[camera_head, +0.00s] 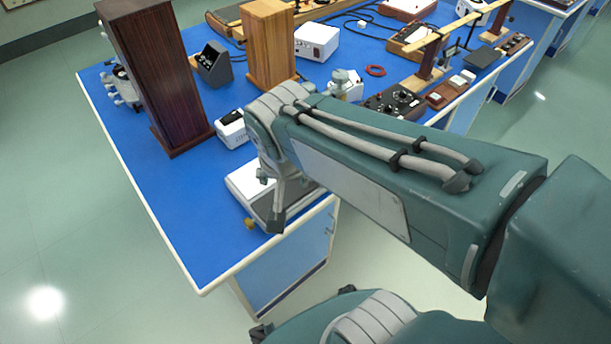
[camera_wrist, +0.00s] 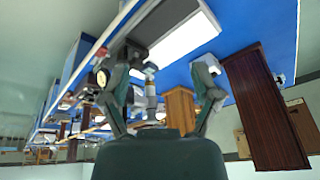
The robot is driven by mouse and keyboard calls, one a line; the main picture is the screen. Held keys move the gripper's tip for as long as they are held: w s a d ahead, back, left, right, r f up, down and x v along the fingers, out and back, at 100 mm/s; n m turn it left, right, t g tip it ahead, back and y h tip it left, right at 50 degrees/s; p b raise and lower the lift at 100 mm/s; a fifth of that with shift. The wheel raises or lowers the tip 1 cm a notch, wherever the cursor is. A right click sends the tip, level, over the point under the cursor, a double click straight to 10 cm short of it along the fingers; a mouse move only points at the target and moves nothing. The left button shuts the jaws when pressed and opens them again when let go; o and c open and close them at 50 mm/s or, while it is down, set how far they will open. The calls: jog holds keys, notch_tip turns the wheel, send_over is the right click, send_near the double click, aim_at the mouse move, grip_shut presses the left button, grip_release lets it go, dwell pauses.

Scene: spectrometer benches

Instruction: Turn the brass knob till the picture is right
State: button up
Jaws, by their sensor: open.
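The brass knob (camera_head: 249,223) sticks out from the near side of a low device with a white top (camera_head: 246,183), close to the bench's near corner. In the wrist view the knob (camera_wrist: 102,78) shows as a small gold disc beside the left finger, outside the gap between the fingers. The device's white face (camera_wrist: 185,36) looks blank there. My gripper (camera_head: 270,200) is over the device, to the right of the knob, and partly hides the device. In the wrist view my gripper (camera_wrist: 163,92) has its fingers wide apart with nothing held between them.
A tall dark wooden block (camera_head: 157,75) and a lighter wooden block (camera_head: 270,45) stand on the blue bench (camera_head: 185,215). A small white box (camera_head: 232,129) is behind the device. The bench's near left part is clear. Other instruments crowd the back and right.

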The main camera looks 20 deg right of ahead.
jog(key=shift+s+d+r+n+t+y, duration=0.1)
jog(key=shift+s+d+r+n+t, duration=0.15)
jog(key=shift+s+d+r+n, duration=0.3)
jog(key=shift+s+d+r+n+t+y, duration=0.1)
jog(key=shift+s+d+r+n+t, duration=0.15)
jog(key=shift+s+n, duration=0.4)
jog(key=shift+s+d+r+n+t+y, duration=0.1)
jog(key=shift+s+d+r+n+t, duration=0.1)
jog(key=shift+s+d+r+n, duration=0.4)
jog(key=shift+w+a+f, duration=0.1)
jog(key=shift+a, duration=0.1)
jog(key=n+g, duration=0.5)
jog(key=n, duration=1.8)
send_near(248, 220)
jog(key=shift+d, duration=0.2)
notch_tip(248, 220, down, 11)
jog(key=shift+r, duration=0.1)
grip_shut()
